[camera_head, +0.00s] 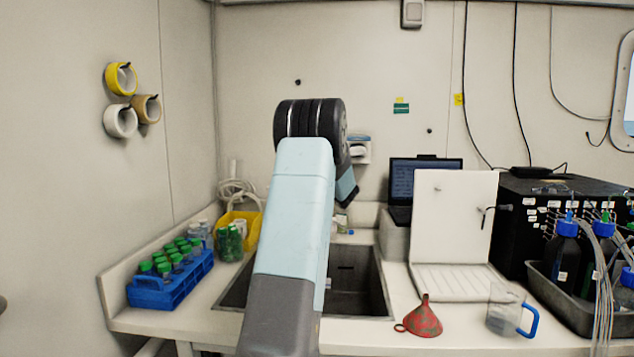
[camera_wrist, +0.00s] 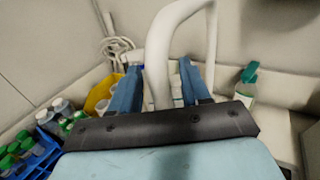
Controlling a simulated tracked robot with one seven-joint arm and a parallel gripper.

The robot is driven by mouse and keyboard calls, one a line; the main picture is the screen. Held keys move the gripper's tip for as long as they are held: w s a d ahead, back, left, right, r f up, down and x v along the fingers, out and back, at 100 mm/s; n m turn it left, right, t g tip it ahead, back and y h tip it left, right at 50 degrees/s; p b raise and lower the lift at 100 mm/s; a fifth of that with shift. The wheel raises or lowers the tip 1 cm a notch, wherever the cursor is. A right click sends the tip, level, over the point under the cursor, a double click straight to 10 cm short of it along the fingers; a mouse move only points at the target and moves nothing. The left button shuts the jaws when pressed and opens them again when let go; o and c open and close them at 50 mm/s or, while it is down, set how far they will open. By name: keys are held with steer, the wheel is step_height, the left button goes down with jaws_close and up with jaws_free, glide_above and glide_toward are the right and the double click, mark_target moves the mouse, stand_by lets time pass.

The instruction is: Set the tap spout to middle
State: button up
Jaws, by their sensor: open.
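The tap spout (camera_wrist: 158,55) is a white curved pipe in the wrist view. Its thicker length passes between the two blue fingers of my gripper (camera_wrist: 157,78). It bends over at the top of the picture, and a thinner length (camera_wrist: 212,45) comes down to the right, beside the right finger. My gripper is open, with a finger on each side of the pipe and a visible gap on both sides. In the head view my arm hides the tap and the fingers. The sink (camera_head: 371,270) lies behind my arm there.
A blue rack (camera_head: 170,290) with green-capped tubes stands left of the sink, near a yellow bin (camera_head: 252,222). Right of the sink are a red funnel (camera_head: 422,320), a clear jug (camera_head: 505,312) and a laptop (camera_head: 425,178). A green-capped bottle (camera_wrist: 246,88) stands right of my fingers.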

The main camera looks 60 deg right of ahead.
steer(key=v, duration=1.3)
steer(key=shift+s+a, duration=0.2)
steer(key=shift+w, duration=0.1)
steer(key=w+a+r+n+y, duration=0.1)
steer(key=w+a+n+y, duration=0.35)
steer(key=a, duration=0.55)
steer(key=w+a+r+n+y, duration=0.1)
steer(key=w+a+n+y, duration=0.2)
steer(key=w+a+n, duration=0.5)
steer(key=w+a+r+n+y, duration=0.1)
steer(key=w+a+n+y, duration=0.15)
steer(key=a, duration=0.95)
steer(key=a+n+g+y, duration=0.45)
steer(key=a+n, duration=0.35)
steer(key=a, duration=1.2)
steer(key=s+a+f+n+g, duration=0.25)
steer(key=s+a+n, duration=0.35)
steer(key=a, duration=0.4)
steer(key=s+a+f+n+g+h, duration=0.1)
steer(key=s+a+f+n+h, duration=0.1)
steer(key=s+a+n, duration=0.2)
steer(key=s+a+f+n+g+h, duration=0.1)
steer(key=s+a+n, duration=0.3)
steer(key=s+n, duration=0.5)
steer(key=shift+s+f+n+h, duration=0.3)
steer(key=shift+s+f+h, duration=0.2)
steer(key=shift+s+h, duration=0.35)
